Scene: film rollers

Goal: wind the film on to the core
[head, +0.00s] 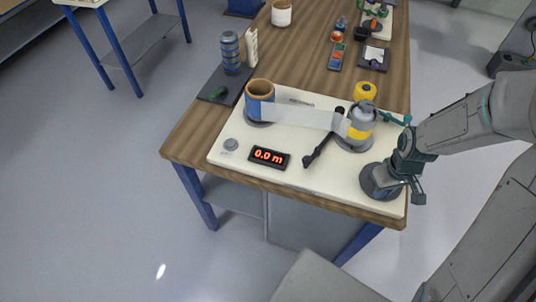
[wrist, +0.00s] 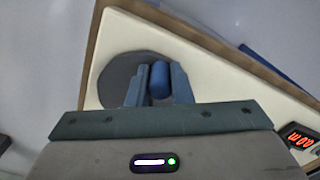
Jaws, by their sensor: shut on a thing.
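In the head view a brown, hollow-topped roll with a blue outer band (head: 260,108) stands on the left of the cream board (head: 228,158). A translucent strip of film (head: 300,117) runs right from it to a yellow and grey spool (head: 361,124). My gripper (head: 389,180) is low over a dark grey disc (head: 370,188) at the board's right front corner. In the wrist view my gripper (wrist: 158,72) is shut on an upright blue knob (wrist: 160,82), one finger on each side. The disc (wrist: 117,78) lies beneath it. The display (head: 269,157) reads 0.0 m.
A black lever (head: 322,149) lies between roll and spool. A yellow cylinder (head: 365,91) is behind the spool. A grey knob (head: 231,144) is at the board's left. Blue-grey rolls (head: 230,52) and small parts stand farther back on the wooden table (head: 300,65).

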